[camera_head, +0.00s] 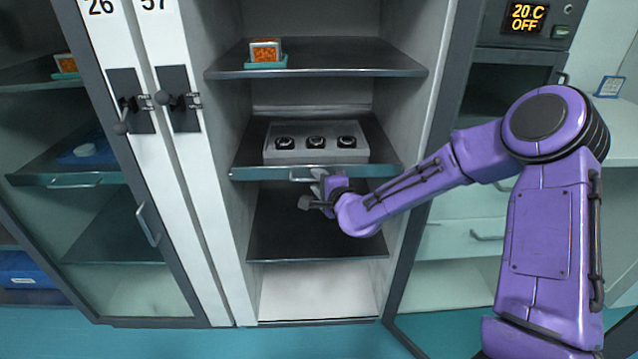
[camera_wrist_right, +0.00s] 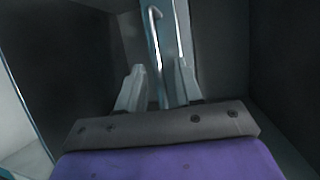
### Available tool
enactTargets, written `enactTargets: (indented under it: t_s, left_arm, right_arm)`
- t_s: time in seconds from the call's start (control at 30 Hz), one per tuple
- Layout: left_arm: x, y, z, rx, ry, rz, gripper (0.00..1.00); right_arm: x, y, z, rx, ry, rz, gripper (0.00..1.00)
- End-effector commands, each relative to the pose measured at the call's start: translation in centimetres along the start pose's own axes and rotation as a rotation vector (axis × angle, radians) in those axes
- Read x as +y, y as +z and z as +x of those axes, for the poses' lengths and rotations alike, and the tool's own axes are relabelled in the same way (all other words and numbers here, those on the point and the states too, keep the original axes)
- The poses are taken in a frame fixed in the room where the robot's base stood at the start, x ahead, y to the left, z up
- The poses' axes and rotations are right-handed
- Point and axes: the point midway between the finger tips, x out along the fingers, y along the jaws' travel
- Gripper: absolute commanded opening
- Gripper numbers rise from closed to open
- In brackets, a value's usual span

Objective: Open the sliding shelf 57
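The sliding shelf (camera_head: 250,173) is a dark shelf with a teal front edge in the open cabinet by the "57" label (camera_head: 154,4). It carries a grey tray with several black round items. Its small bar handle (camera_head: 298,178) sits at the middle of the front edge, partly hidden by my right gripper (camera_head: 318,185). In the right wrist view the handle (camera_wrist_right: 153,35) and teal front run between the two fingers of the gripper (camera_wrist_right: 158,85). The fingers are apart; contact with the handle cannot be told. My left gripper is not in view.
An upper shelf (camera_head: 335,70) holds a small orange box (camera_head: 265,50). A lower shelf (camera_head: 305,240) is empty. Cabinet 26 with a glass door (camera_head: 110,230) stands at left. A unit with a "20 C OFF" display (camera_head: 526,17) is at right. Teal floor lies in front.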

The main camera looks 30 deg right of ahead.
Motion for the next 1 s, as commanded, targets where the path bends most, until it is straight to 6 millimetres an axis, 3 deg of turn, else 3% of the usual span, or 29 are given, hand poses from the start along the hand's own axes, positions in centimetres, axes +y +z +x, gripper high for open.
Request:
enactTargets:
  t_s: [0.13, 0.23, 0.27, 1.0]
  left_arm:
    - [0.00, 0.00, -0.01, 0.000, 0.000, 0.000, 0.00]
    - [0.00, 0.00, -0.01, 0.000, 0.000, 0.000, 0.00]
    - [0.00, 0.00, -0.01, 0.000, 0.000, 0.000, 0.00]
    - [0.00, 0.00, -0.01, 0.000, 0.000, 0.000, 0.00]
  right_arm:
    - [-0.02, 0.02, -0.02, 0.000, 0.000, 0.000, 0.35]
    - [-0.02, 0.02, -0.03, 0.000, 0.000, -0.001, 0.03]
    - [-0.02, 0.02, -0.03, 0.000, 0.000, -0.001, 0.00]
    - [-0.06, -0.05, -0.06, 0.001, -0.001, 0.000, 0.00]
